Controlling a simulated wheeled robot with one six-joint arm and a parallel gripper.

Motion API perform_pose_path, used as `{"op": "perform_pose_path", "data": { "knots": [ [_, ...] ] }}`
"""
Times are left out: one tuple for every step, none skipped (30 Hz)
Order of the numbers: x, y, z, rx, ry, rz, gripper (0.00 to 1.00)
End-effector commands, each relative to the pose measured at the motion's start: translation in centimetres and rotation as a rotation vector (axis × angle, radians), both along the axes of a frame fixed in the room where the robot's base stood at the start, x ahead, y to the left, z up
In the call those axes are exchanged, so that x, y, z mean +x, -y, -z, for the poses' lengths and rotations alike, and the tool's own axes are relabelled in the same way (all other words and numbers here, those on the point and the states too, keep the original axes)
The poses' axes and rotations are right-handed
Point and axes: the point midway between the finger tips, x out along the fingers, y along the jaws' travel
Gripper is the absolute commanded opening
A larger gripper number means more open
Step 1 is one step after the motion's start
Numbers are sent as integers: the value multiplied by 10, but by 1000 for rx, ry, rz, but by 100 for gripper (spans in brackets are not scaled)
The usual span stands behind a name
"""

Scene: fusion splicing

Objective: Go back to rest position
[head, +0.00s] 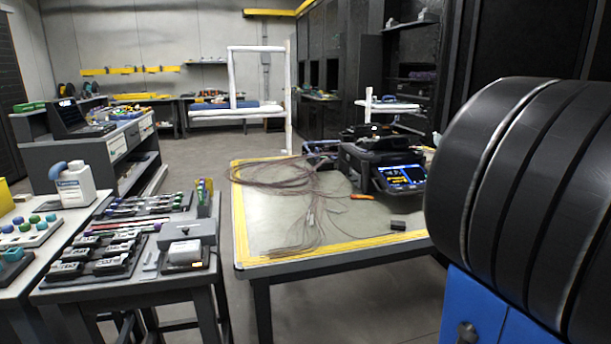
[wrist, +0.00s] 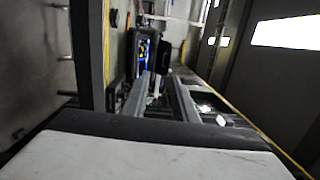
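My gripper (wrist: 161,76) shows in the wrist view, with two grey fingers apart and nothing seen between them. It is not seen in the head view. The fusion splicer (head: 385,170), black with a lit screen, stands on the yellow-edged work table (head: 270,250). The splicer (wrist: 145,45) also shows in the wrist view, beyond the fingertips, turned sideways. A bundle of thin brown fibre cables (head: 290,180) lies loose on the table, left of the splicer.
A tool bench (head: 110,285) with trays of tools and a grey boxy device (head: 187,245) stands at the left. A small black block (head: 398,225) lies near the table's front edge. Clear floor (head: 350,310) shows in front.

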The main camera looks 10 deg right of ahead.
Motion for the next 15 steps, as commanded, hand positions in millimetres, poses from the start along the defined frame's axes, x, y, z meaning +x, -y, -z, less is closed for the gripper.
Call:
{"op": "perform_pose_path", "data": {
  "knots": [
    [4, -7, 2, -2, -15, -19, 26],
    [6, -11, 4, -2, -24, -30, 26],
    [8, -17, 6, -3, -37, -45, 26],
    [10, -22, 8, -5, -48, -59, 26],
    [12, -28, 10, -7, -59, -72, 26],
    [15, -35, 13, -9, -76, -91, 26],
    [17, -41, 15, -11, -88, -105, 26],
    [19, -47, 17, -13, -102, -121, 26],
    [21, -56, 21, -17, -123, -142, 26],
    [23, -63, 24, -21, -140, -161, 26],
    [25, -71, 27, -26, -157, -181, 26],
    [27, -83, 32, -32, -184, -211, 26],
    [29, -93, 36, -40, -207, -235, 26],
    [30, -103, 41, -48, -231, -260, 26],
    [31, -117, 47, -60, -264, -294, 26]
  ]
}}
